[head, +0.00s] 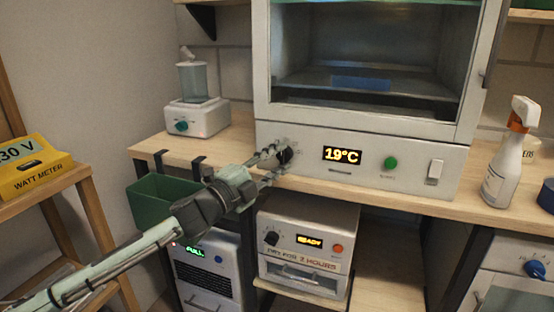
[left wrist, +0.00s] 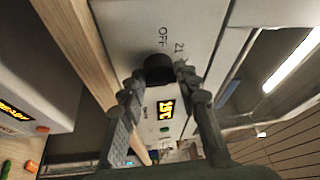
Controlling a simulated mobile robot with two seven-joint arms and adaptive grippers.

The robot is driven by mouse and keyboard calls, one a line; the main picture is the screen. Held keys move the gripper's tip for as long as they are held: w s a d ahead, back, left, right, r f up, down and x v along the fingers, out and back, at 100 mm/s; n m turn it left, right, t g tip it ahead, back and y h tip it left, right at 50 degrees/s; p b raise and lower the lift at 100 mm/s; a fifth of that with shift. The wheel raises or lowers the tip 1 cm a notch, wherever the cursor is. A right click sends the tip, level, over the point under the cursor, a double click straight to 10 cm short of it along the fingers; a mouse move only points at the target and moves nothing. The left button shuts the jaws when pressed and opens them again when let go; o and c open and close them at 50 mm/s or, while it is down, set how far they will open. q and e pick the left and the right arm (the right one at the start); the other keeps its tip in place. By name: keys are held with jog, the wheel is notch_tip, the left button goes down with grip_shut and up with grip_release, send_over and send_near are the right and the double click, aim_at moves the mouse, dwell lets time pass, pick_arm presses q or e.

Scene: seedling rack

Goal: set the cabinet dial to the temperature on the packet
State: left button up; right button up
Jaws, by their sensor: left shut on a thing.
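The cabinet (head: 390,165) stands on the bench, and its display (head: 342,155) reads 19°C. Its black dial (head: 285,155) is on the left of the front panel. My left gripper (head: 275,161) is shut on the dial, with a finger on either side. In the left wrist view the dial (left wrist: 158,67) sits between the fingertips (left wrist: 159,78), with OFF and 21 printed on the panel beside it. A pale thing (head: 529,151) with the letters EDS, perhaps the packet, is partly hidden behind the spray bottle. No temperature on it is readable. My right gripper is out of view.
A green button (head: 390,163) and a white switch (head: 435,171) are right of the display. The spray bottle (head: 502,170) stands at the right. A small white appliance (head: 197,118) is at the left. A green bin (head: 160,203) and an oven reading READY (head: 308,262) are below the bench.

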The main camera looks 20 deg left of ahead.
pick_arm(q)
jog(key=shift+f, duration=0.1)
jog(key=o, duration=1.1)
jog(key=shift+o, duration=0.2)
jog(key=v, duration=1.2)
